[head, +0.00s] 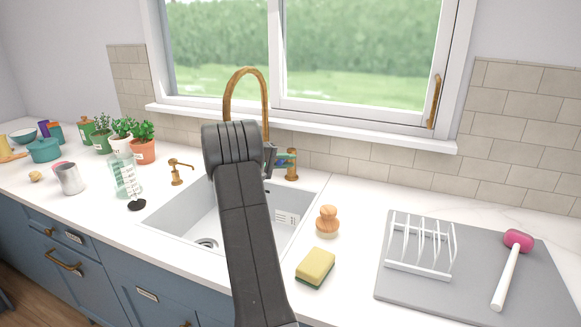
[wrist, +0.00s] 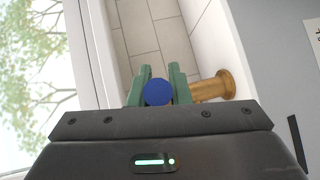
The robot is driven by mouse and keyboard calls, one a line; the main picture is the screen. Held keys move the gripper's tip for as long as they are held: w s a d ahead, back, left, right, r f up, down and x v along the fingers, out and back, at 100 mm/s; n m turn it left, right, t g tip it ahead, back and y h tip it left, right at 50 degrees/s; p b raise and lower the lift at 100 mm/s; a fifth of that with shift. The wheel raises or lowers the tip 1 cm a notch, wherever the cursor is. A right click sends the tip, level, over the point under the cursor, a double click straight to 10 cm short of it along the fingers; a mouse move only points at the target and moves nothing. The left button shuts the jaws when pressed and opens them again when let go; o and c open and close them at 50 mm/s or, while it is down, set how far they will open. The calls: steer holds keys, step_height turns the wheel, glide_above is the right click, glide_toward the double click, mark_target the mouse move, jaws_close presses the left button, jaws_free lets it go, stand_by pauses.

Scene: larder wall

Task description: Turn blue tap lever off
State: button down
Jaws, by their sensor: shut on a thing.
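The brass tap (head: 247,88) arches up behind the white sink (head: 287,232) under the window. A separate short brass post (head: 292,165) stands to the right of the tap and carries the blue lever (head: 283,161). In the wrist view the lever's round blue end (wrist: 158,92) sits between the green fingers of my gripper (wrist: 158,88), which is shut on it. The brass post (wrist: 213,87) extends to the right of the fingers there. My arm hides the tap's base and part of the sink in the head view.
A yellow sponge (head: 315,266) and a wooden brush (head: 327,220) lie right of the sink. A grey mat (head: 400,290) holds a white rack (head: 420,245) and a pink-headed mallet (head: 517,242). A soap bottle (head: 124,175), a brass dispenser (head: 177,170) and potted plants (head: 143,148) stand left.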

steer(key=shift+a+m+g, duration=0.3)
steer(key=shift+m+g, duration=0.2)
steer(key=c, duration=1.4)
jaws_free()
steer(key=shift+w, duration=0.1)
steer(key=shift+o, duration=0.2)
steer(key=b+v, duration=0.1)
steer(key=v, duration=1.3)
steer(key=shift+f, duration=0.25)
steer(key=shift+w, duration=0.1)
